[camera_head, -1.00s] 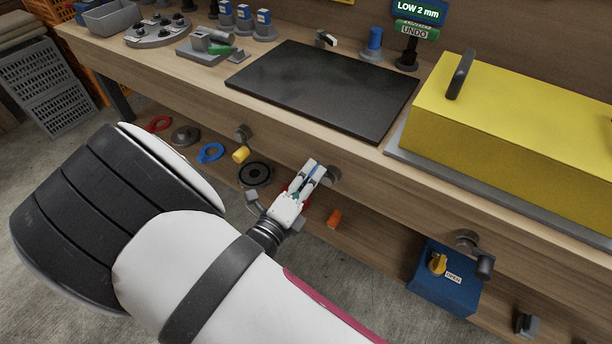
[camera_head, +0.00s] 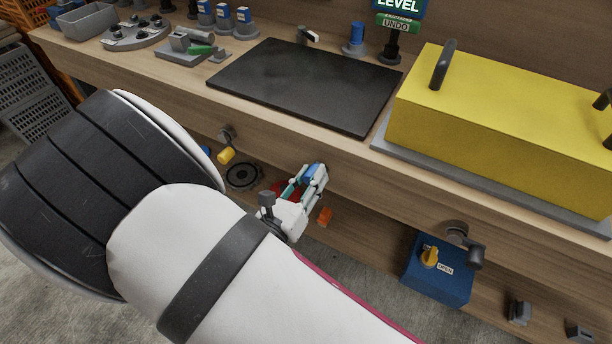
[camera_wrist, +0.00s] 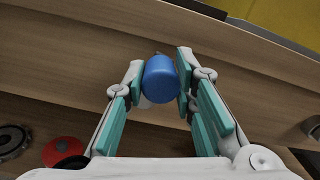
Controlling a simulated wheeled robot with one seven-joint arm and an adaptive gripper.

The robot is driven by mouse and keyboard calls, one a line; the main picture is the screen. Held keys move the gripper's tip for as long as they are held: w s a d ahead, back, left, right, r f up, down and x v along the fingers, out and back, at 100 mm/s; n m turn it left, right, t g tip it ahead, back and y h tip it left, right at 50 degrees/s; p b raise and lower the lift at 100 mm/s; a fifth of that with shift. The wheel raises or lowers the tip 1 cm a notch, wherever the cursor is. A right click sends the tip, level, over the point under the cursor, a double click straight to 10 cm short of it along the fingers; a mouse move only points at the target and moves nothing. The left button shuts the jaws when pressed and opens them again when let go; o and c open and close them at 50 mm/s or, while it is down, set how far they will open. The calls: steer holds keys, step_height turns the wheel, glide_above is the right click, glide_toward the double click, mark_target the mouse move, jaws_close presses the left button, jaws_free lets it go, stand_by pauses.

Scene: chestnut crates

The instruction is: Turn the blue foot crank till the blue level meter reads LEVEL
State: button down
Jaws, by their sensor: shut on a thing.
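The blue foot crank's knob (camera_wrist: 161,79) sits between the two fingers of my gripper (camera_wrist: 161,82) in the wrist view, with both fingertips against it. In the head view my gripper (camera_head: 314,180) is at the bench's front edge, and some blue of the crank (camera_head: 312,172) shows between the fingers. The crank's arm and hub are mostly hidden. The blue level meter (camera_head: 397,5) at the top of the head view reads LEVEL. Its upper part is cut off by the picture edge.
A yellow crank (camera_head: 226,155) is on the bench front to the left, and a grey crank (camera_head: 464,240) to the right. A blue box with an OPEN label (camera_head: 437,270) is below. A black plate (camera_head: 305,84) and a yellow cover (camera_head: 505,110) lie on the bench top.

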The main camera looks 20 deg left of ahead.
steer(key=shift+d+f+m+b, duration=0.15)
steer(key=shift+d+m+b, duration=0.2)
steer(key=shift+m, duration=0.6)
steer(key=shift+d+f+m+b, duration=0.15)
steer(key=shift+d+m+b, duration=0.15)
steer(key=shift+m, duration=0.65)
steer(key=shift+s, duration=0.1)
steer(key=c, duration=1.3)
jaws_free()
steer(key=s, duration=0.7)
steer(key=shift+s+a+f, duration=0.15)
steer(key=shift+s+a, duration=0.05)
steer(key=shift+a, duration=0.2)
steer(key=shift+d, duration=0.1)
